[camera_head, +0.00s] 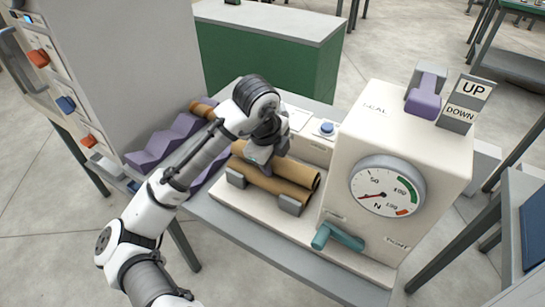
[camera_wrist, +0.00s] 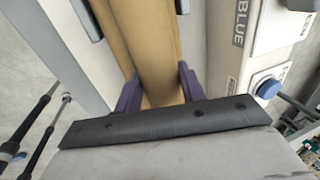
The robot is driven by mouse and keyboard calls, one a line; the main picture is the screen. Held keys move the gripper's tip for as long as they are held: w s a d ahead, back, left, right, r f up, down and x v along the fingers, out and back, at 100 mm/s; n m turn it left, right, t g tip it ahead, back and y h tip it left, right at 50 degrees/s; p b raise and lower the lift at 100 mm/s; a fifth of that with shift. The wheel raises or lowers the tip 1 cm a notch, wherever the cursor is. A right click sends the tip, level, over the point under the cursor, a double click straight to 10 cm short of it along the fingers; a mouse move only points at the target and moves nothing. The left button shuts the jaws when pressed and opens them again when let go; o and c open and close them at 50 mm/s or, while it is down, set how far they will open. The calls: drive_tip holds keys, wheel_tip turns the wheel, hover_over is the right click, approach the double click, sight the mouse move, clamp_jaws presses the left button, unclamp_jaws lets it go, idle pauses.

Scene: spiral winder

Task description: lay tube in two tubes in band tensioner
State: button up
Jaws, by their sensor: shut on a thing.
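Two brown tubes (camera_head: 285,193) lie side by side, lengthwise on the bed of the band tensioner (camera_head: 345,225), between grey blocks; my gripper hides part of them. My gripper (camera_head: 258,166) is over the left part of the tubes, pointing down. In the wrist view its purple fingers (camera_wrist: 158,88) are on both sides of a brown tube (camera_wrist: 148,45), shut on it. From the head view I cannot tell whether the held tube rests fully on the bed. The tensioner has a round dial (camera_head: 387,188) and a teal lever (camera_head: 338,238).
A purple zigzag rack (camera_head: 160,143) stands at left, with another brown tube end (camera_head: 203,109) at its back. A blue button (camera_head: 327,128) sits behind the bed. A purple switch (camera_head: 425,95) and UP/DOWN sign (camera_head: 463,102) top the tensioner. A grey cabinet (camera_head: 110,60) stands left.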

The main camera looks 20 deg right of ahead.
drive_tip(key=o, duration=1.1)
drive_tip(key=shift+c, duration=0.2)
drive_tip(key=shift+r, duration=0.1)
drive_tip(key=v, duration=1.3)
drive_tip(key=shift+r, duration=0.35)
drive_tip(key=shift+s, duration=0.15)
wheel_tip(320, 180, up, 7)
drive_tip(key=p, duration=0.7)
